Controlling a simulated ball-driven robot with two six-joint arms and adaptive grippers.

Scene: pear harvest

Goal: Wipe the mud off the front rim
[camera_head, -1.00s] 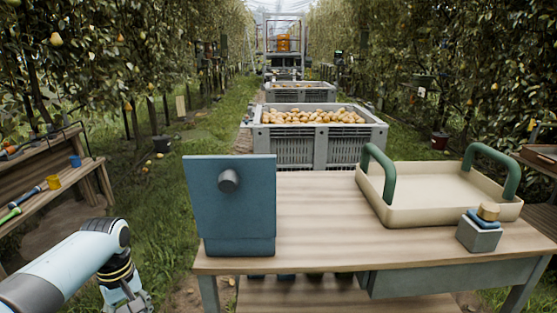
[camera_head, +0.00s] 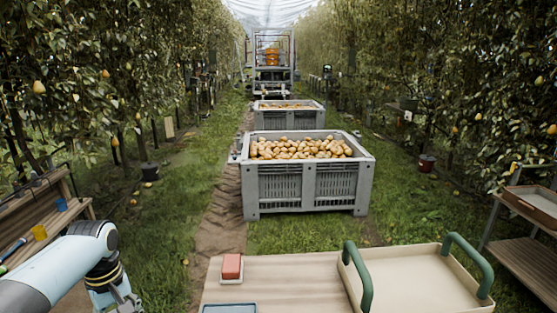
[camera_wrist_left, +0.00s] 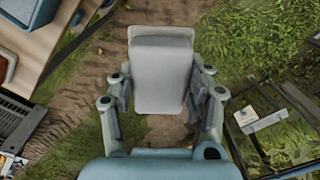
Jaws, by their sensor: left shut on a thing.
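My left gripper (camera_head: 122,299) is at the bottom left of the head view, left of the wooden table and partly cut off. In the left wrist view its two fingers (camera_wrist_left: 161,92) are shut on a pale grey-white block (camera_wrist_left: 161,75), held clear over the grass and dirt path. The block does not show clearly in the head view. The near grey slatted bin (camera_head: 307,188), full of pears, stands on the grass beyond the table. Its front rim (camera_head: 310,164) faces me; I cannot make out mud on it. My right gripper is not in view.
The wooden table (camera_head: 290,270) holds a red block on a pale base (camera_head: 231,268), a blue box (camera_head: 229,308) and a cream tray with green handles (camera_head: 410,290). A second bin (camera_head: 287,116) stands farther back. Shelves flank both sides; grass lies between table and bin.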

